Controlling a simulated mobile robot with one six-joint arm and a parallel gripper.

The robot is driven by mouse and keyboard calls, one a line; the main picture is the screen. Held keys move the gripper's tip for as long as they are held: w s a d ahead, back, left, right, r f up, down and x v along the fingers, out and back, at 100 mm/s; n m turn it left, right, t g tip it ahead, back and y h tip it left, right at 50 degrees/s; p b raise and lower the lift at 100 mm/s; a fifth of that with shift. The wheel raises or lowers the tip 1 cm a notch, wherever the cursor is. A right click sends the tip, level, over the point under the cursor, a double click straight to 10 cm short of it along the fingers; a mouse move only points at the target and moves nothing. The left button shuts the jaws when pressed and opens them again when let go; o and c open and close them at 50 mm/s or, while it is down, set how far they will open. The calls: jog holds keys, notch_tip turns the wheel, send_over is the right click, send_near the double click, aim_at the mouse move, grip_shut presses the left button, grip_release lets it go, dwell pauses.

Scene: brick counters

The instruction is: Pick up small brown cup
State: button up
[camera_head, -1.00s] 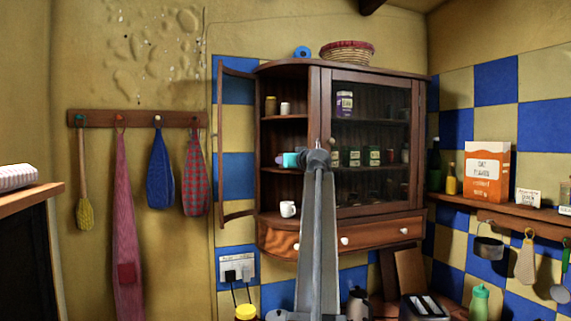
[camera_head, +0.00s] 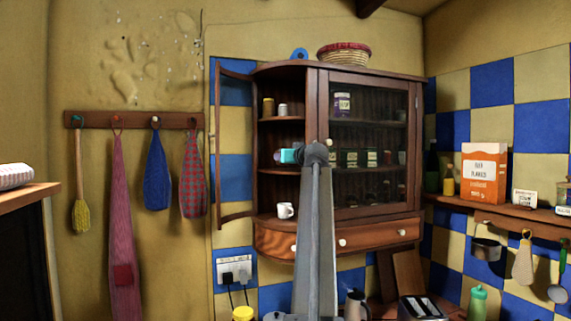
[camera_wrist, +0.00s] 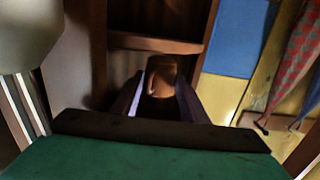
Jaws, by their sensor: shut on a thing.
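The small brown cup (camera_wrist: 160,72) sits between the two dark fingers of my gripper (camera_wrist: 160,84) in the wrist view, and the fingers are shut on it. In the head view my gripper (camera_head: 291,156) shows as a small teal shape in front of the cabinet's open left side, near the middle shelf. A small dark reddish-brown patch shows just left of it and may be the cup, but it is too small to be sure. My grey arm hides part of the cabinet's middle.
The wooden cabinet (camera_head: 375,235) has its left door (camera_head: 219,145) swung open. A white mug (camera_head: 286,211) stands on its lowest shelf. Aprons and cloths (camera_head: 157,180) hang on the left wall. A laden shelf (camera_head: 520,214) is on the right wall.

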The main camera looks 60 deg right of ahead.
jog(key=shift+r, duration=0.75)
jog(key=shift+s+a+r+b, duration=0.1)
jog(key=shift+a+b, duration=0.05)
jog(key=shift+b, duration=0.25)
jog(key=s+a+b, duration=0.2)
jog(key=s+a, duration=0.2)
jog(key=a, duration=0.2)
jog(key=s+a+r+b, duration=0.1)
jog(key=s+a+b, duration=0.1)
jog(key=s+a, duration=0.2)
jog(key=shift+s+a+r, duration=0.25)
jog(key=shift+a, duration=1.3)
